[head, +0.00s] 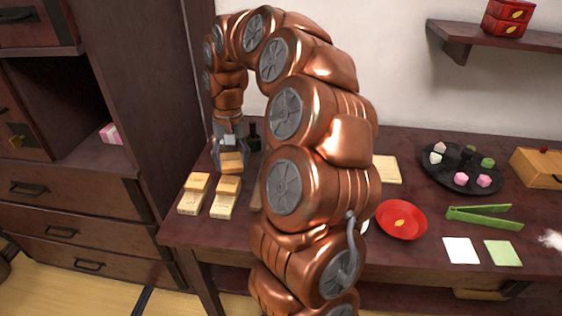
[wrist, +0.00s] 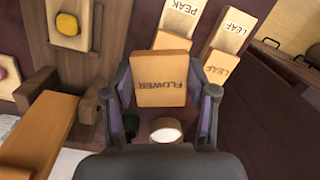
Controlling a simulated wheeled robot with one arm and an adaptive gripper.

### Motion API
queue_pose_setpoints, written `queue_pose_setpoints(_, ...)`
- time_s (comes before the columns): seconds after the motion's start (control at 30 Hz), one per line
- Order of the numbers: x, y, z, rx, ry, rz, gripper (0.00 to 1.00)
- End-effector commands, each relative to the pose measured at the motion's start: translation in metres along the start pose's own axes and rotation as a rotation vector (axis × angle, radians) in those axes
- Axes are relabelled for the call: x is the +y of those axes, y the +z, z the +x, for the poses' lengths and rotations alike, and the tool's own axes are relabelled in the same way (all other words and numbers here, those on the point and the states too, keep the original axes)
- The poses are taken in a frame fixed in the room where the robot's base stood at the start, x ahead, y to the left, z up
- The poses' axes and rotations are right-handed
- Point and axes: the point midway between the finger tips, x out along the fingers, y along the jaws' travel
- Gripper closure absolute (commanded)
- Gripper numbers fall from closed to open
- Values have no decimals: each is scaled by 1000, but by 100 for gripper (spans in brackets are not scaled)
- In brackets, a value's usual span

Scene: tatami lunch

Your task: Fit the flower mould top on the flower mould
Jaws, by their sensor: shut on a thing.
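My gripper (wrist: 164,92) is shut on the flower mould top (wrist: 160,78), a pale wooden block marked FLOWER. The block sits between both fingers. In the head view my gripper (head: 230,145) holds the block (head: 232,162) at the back left of the table, close to the leaf and peak moulds. My arm hides much of the table's middle.
Two pale moulds (head: 193,193) (head: 226,197) stand at the table's left end; the wrist view shows LEAF (wrist: 232,36) and PEAK (wrist: 182,17) labels. A red dish (head: 401,221), green tongs (head: 484,216) and a dark plate of sweets (head: 456,182) lie to the right.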

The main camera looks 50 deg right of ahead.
Motion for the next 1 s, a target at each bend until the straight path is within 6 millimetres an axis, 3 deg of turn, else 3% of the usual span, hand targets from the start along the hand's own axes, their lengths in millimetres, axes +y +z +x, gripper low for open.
queue_pose_setpoints(0.03,18,4,-3,-1,2,46,72)
queue_pose_setpoints(0.2,68,22,-6,-8,13,191,72)
queue_pose_setpoints(0.4,105,40,-7,-18,21,312,72)
queue_pose_setpoints(0.73,119,48,-3,-22,25,359,72)
queue_pose_setpoints(1.0,119,46,14,-22,25,358,72)
